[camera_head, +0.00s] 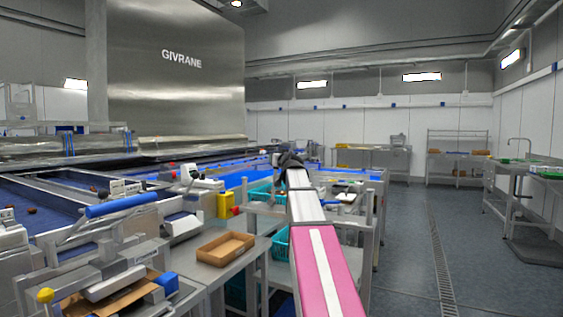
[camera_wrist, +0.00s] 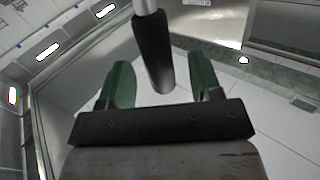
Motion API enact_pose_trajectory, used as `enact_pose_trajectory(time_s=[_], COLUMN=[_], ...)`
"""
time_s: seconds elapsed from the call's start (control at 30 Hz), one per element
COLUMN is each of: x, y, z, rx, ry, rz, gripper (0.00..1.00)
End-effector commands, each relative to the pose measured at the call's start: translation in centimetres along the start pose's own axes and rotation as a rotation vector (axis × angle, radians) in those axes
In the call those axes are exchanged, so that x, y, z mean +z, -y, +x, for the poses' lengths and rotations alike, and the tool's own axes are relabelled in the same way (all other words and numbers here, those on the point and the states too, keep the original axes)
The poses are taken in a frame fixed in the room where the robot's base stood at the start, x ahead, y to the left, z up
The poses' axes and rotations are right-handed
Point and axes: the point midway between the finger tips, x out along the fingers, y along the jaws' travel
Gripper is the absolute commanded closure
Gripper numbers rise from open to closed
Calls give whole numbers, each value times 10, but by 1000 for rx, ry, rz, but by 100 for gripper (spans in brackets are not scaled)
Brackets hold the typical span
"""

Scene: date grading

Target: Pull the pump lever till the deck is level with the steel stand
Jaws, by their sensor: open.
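The pump lever, a metal rod with a black grip (camera_wrist: 153,45), enters from the top of the wrist view. Its grip end lies between the two green fingers of my gripper (camera_wrist: 162,70). The fingers are spread, with a visible gap on each side of the grip. In the head view my gripper (camera_head: 289,160) is a small dark shape at the far end of my pink and white arm, and the lever cannot be made out there. I cannot pick out the deck or the steel stand with certainty, so their heights cannot be compared.
A conveyor with a blue belt (camera_head: 40,205) runs along the left. A cardboard tray (camera_head: 226,247) lies on a steel bench beside my arm. Teal crates (camera_head: 262,193) stand beside and partly behind the arm. The floor (camera_head: 405,250) on the right is clear, with a drain strip.

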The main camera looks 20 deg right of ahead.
Motion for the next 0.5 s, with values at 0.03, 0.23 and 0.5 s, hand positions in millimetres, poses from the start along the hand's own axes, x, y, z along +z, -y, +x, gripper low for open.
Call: enact_pose_trajectory(time_s=[0.03,0.23,0.5], x=[-1,0,0], y=[0,-1,0], z=[13,35,39], rx=[-1,0,1], ry=[1,0,0], rz=[0,0,0], gripper=[42,42,42])
